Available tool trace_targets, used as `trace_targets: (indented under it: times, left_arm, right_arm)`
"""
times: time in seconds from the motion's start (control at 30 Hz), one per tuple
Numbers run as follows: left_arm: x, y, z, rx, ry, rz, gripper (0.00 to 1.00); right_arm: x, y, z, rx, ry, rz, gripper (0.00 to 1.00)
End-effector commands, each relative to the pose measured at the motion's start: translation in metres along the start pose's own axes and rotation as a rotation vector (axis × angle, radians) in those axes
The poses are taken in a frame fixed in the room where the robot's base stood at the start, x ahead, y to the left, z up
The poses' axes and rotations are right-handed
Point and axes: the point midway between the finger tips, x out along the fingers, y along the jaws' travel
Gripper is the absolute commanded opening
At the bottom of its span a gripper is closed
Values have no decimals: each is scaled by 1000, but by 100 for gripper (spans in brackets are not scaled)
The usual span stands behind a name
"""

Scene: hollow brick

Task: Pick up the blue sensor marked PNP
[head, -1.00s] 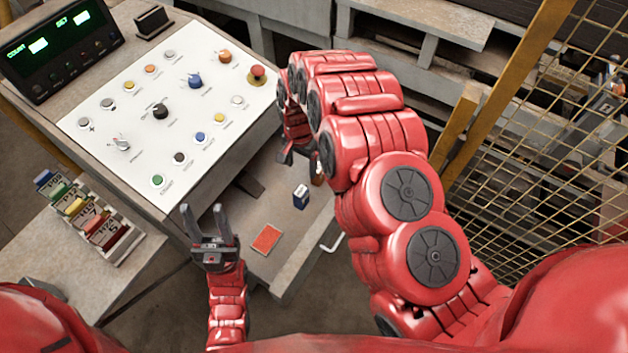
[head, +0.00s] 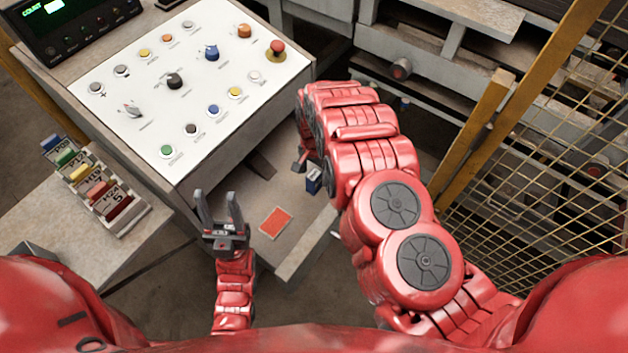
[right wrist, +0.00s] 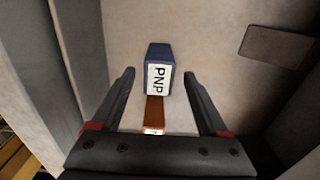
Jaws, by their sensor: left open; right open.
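My right gripper (right wrist: 160,76) is open; no contact with the sensor is visible. In the head view my right arm hides most of that gripper; one dark fingertip shows left of the sensor.
An orange-brown block (right wrist: 154,112) lies between the right fingers, close to the sensor. A rack of labelled coloured blocks (head: 128,216) stands at left. The control panel (head: 190,85) overhangs; a yellow mesh fence (head: 530,180) stands right.

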Motion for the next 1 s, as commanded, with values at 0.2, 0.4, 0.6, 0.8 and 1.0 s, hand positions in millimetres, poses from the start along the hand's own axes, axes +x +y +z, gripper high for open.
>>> trace_targets:
  times: [0.2, 0.4, 0.6, 0.8, 1.0]
  left_arm:
    - [13, -1, -2, 0, 0, 0, 50]
    - [23, -1, -4, 0, 0, 0, 50]
    - [26, -1, -4, 0, 0, 0, 50]
    - [26, -1, -4, 0, 0, 0, 50]
    - [26, -1, -4, 0, 0, 0, 50]
  right_arm:
    - [14, 3, 4, -1, 0, 4, 78]
    - [36, 3, 4, -2, 3, 2, 78]
    - [49, 3, 5, -2, 2, 1, 78]
    - [53, 3, 6, -2, -1, 1, 78]
    - [52, 3, 6, -2, 0, 0, 61]
